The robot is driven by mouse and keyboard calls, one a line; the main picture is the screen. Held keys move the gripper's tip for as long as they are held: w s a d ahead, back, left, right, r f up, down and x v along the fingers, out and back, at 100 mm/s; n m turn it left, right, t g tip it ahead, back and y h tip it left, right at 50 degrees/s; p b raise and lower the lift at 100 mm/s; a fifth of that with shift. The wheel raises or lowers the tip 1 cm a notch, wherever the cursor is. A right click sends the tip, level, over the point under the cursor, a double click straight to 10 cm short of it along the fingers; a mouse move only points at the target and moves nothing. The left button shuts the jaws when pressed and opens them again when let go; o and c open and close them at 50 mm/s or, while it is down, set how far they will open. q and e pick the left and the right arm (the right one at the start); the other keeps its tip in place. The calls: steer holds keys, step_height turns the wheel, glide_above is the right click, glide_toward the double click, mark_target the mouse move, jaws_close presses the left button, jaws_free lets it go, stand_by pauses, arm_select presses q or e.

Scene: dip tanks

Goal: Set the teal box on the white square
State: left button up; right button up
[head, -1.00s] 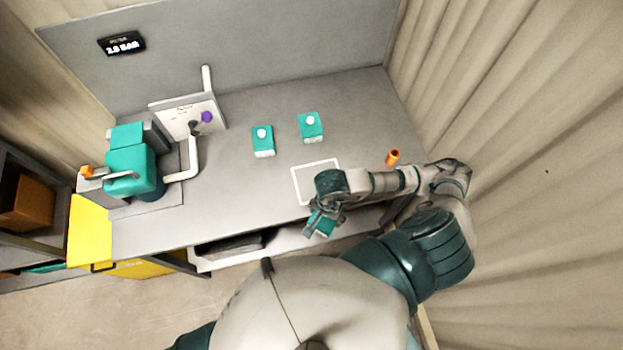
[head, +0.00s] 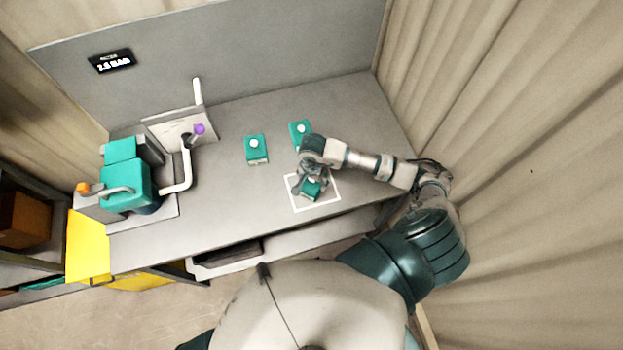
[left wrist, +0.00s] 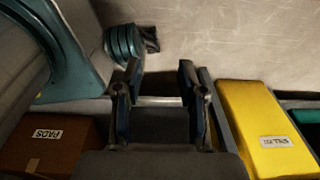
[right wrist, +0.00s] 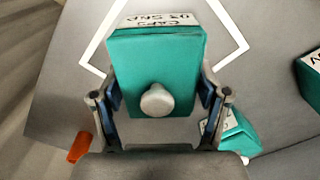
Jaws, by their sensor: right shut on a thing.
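My right gripper (head: 308,177) is shut on a teal box (head: 313,188) with a white knob. In the head view the box is inside the outline of the white square (head: 318,205) on the grey table. In the right wrist view the held box (right wrist: 157,65) sits between the two fingers, with its labelled face at the top. The square's white outline (right wrist: 229,25) shows behind it. I cannot tell whether the box touches the table. My left gripper (left wrist: 158,105) shows only in its wrist view, fingers apart, nothing between them.
Two more teal boxes stand behind the square, one to the left (head: 256,149) and one close behind my right gripper (head: 299,130). A teal machine with a white pipe (head: 128,187) is at the left. In the right wrist view an orange cylinder (right wrist: 80,147) lies left.

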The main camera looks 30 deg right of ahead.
steer(key=shift+d+f, duration=0.15)
steer(key=shift+d, duration=0.1)
steer(key=o, duration=0.9)
steer(key=shift+o, duration=1.4)
steer(key=shift+a, duration=0.55)
steer(key=shift+r, duration=0.4)
steer(key=r, duration=0.3)
steer(key=r+b, duration=0.1)
steer(key=r, duration=0.3)
steer(key=r+b, duration=0.1)
steer(key=r, duration=0.2)
steer(key=shift+w+d+r, duration=0.1)
steer(key=shift+d+r, duration=0.15)
steer(key=shift+d, duration=0.1)
steer(key=shift+a+r, duration=0.1)
steer(key=shift+r, duration=0.2)
steer(key=shift+a+r, duration=0.15)
arm_select(q)
steer(key=shift+d+f, duration=0.2)
steer(key=shift+f, duration=0.35)
steer(key=shift+d+f, duration=0.15)
steer(key=shift+f, duration=0.35)
